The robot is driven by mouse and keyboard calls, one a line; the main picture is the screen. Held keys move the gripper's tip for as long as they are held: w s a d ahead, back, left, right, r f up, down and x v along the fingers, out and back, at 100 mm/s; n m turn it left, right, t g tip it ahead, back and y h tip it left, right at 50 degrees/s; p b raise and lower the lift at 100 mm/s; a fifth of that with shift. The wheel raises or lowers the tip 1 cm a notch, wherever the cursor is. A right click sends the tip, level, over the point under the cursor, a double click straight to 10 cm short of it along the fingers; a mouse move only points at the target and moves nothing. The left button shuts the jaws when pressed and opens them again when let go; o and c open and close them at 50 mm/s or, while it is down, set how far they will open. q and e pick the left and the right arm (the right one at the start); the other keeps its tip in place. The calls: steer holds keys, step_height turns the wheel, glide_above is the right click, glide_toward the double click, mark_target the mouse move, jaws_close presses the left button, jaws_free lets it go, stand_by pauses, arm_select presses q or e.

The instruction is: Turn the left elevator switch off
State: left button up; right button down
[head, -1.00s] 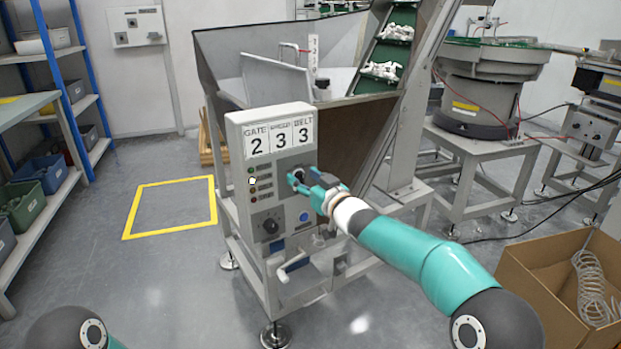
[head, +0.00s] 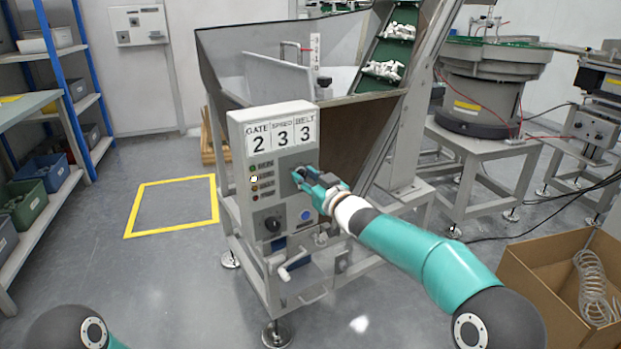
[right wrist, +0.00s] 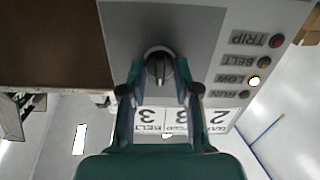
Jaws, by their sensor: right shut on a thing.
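The elevator control panel (head: 275,185) is a pale box on the front of the hopper frame, with a display reading 2, 3, 3. My right gripper (head: 303,176) is at the black rotary switch on the panel's right side and largely hides it in the head view. In the right wrist view the dark round switch knob (right wrist: 158,66) sits between the two fingertips of my right gripper (right wrist: 158,78), which is shut on it. The knob's ridge stands about upright in that view. My left gripper is out of view.
A lit lamp (right wrist: 253,81) is beside the word LOW. A cardboard box (head: 555,285) stands at right. The floor at left is clear.

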steer(key=n+b, duration=0.1)
steer(key=n, duration=0.2)
steer(key=shift+d+r, duration=0.1)
steer(key=shift+d, duration=0.1)
steer(key=n+b, duration=0.1)
steer(key=n, duration=0.3)
steer(key=shift+a+n, duration=0.1)
steer(key=shift+n, duration=0.2)
stand_by(0.3)
steer(key=c, duration=1)
jaws_free()
steer(key=shift+w, duration=0.1)
steer(key=shift+o, duration=0.6)
steer(key=shift+a+n, duration=0.15)
steer(key=shift+n, duration=0.15)
